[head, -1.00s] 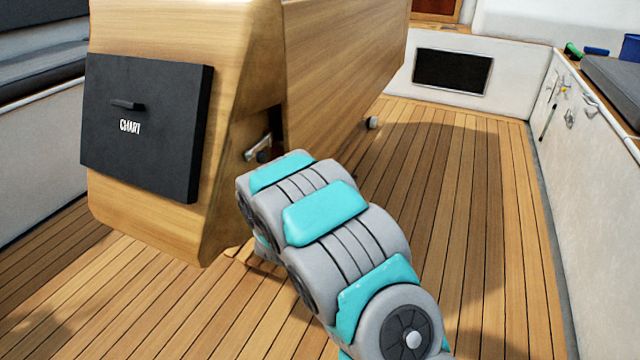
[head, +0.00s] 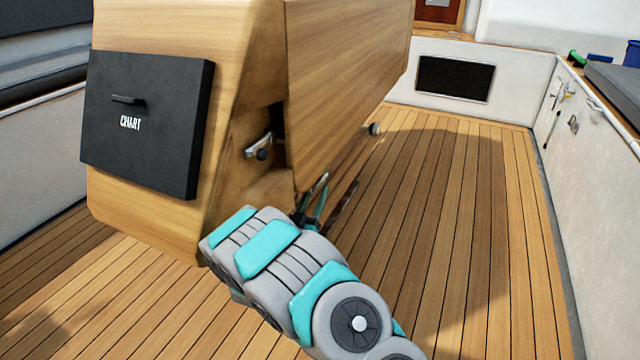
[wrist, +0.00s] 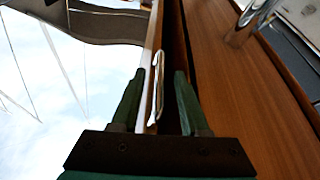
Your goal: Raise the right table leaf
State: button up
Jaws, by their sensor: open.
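The right table leaf (head: 345,75) is a wide wooden panel hanging down along the right side of the wooden table (head: 160,225). My gripper (head: 318,197) is low at the leaf's near bottom corner, partly hidden behind my arm. In the wrist view, which looks upward, my gripper (wrist: 160,95) is open. Its two dark green fingers stand on either side of a thin wooden edge with a pale, shiny strip. A dark gap and a broad wooden face lie to the right of that edge. I cannot tell whether either finger touches.
A small metal latch with a dark knob (head: 260,148) is on the table end beside the leaf. A black CHART box (head: 150,125) sticks out of the table's near face. The plank floor (head: 460,220) to the right is clear up to the white bench side (head: 600,190).

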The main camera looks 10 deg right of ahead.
aim_at(320, 181)
jog(key=shift+x, duration=2.05)
jog(key=shift+c, duration=0.3)
grip_shut()
